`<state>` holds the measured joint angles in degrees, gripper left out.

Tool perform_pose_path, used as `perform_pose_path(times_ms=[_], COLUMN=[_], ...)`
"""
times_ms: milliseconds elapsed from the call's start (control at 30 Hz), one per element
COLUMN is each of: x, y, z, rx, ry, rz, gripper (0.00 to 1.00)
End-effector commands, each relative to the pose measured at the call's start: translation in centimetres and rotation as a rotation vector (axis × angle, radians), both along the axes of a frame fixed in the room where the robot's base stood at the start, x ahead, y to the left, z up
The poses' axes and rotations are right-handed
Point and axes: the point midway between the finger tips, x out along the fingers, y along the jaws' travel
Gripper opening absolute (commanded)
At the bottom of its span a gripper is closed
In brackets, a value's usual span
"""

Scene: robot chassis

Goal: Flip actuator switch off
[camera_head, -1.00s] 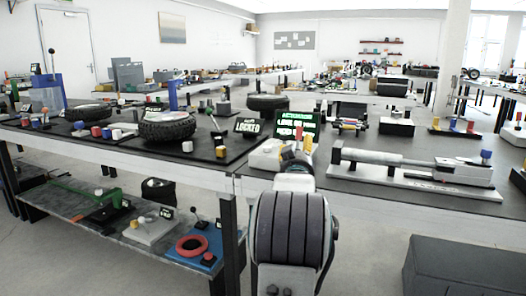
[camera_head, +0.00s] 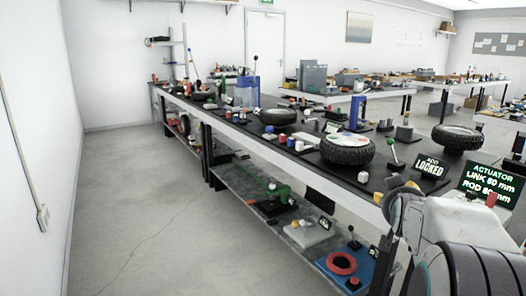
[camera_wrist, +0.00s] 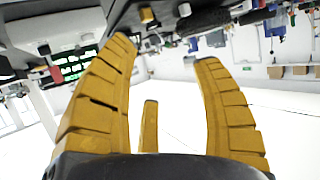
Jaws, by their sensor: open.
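The actuator's display (camera_head: 490,186) stands at the right of the head view and reads ACTUATOR, LINK 80 mm, ROD 80 mm in green. A green-lettered display, likely the same one, also shows upside down in the wrist view (camera_wrist: 72,62). I cannot make out the actuator switch in either current view. My gripper (camera_wrist: 165,58) has yellow ribbed fingers spread wide apart, with nothing between them. In the head view my arm fills the lower right corner, and I cannot clearly see the fingers there.
A long black bench (camera_head: 300,142) runs from the far left to the right. A tyre (camera_head: 347,148) and a LOCKED sign (camera_head: 431,168) stand on it. Its lower shelf holds a red ring (camera_head: 341,263) on a blue plate. The floor (camera_head: 130,210) at left is clear, beside a white wall.

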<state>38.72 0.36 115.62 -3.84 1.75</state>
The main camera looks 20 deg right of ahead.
Motion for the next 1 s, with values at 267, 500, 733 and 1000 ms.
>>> perform_pose_path(times_ms=[267,500,733,1000], x=[-2.5,-8.6,-15.6,-20.8], y=[13.7,23.3,28.9,31.3], z=[4.5,6.8,8.4,9.2], rx=[0.140,0.223,0.261,0.272], ry=[0.242,0.476,0.682,0.825], rz=[0.229,0.414,0.555,0.641], gripper=[0.60,0.60,0.60,0.61])
